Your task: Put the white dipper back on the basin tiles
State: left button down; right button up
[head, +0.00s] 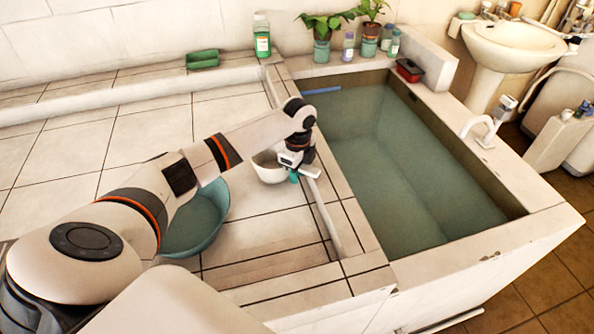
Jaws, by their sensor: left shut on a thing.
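The white dipper (267,171) is at the middle of the head view, partly hidden behind my left gripper. My left gripper (296,174) is shut on it at its right side, beside the low tiled ledge along the basin. The dipper is over the tiles (265,212); I cannot tell whether its underside touches them. The basin (400,165) is full of greenish water, to the right of the gripper. My right gripper is not in view.
A teal bowl (207,222) stands on the tiles, partly behind my left arm. A green tray (203,59), a green bottle (262,36), potted plants (322,47) and a red box (409,70) are along the back. A white tap (481,125) stands on the right rim. Front tiles are clear.

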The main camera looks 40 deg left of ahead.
pick_arm(q)
jog(key=shift+f, duration=0.55)
jog(key=c, duration=1.5)
grip_release()
jog(key=shift+o, duration=0.2)
jog(key=shift+r, duration=0.15)
notch_tip(320, 180, up, 13)
jog(key=shift+d, duration=0.15)
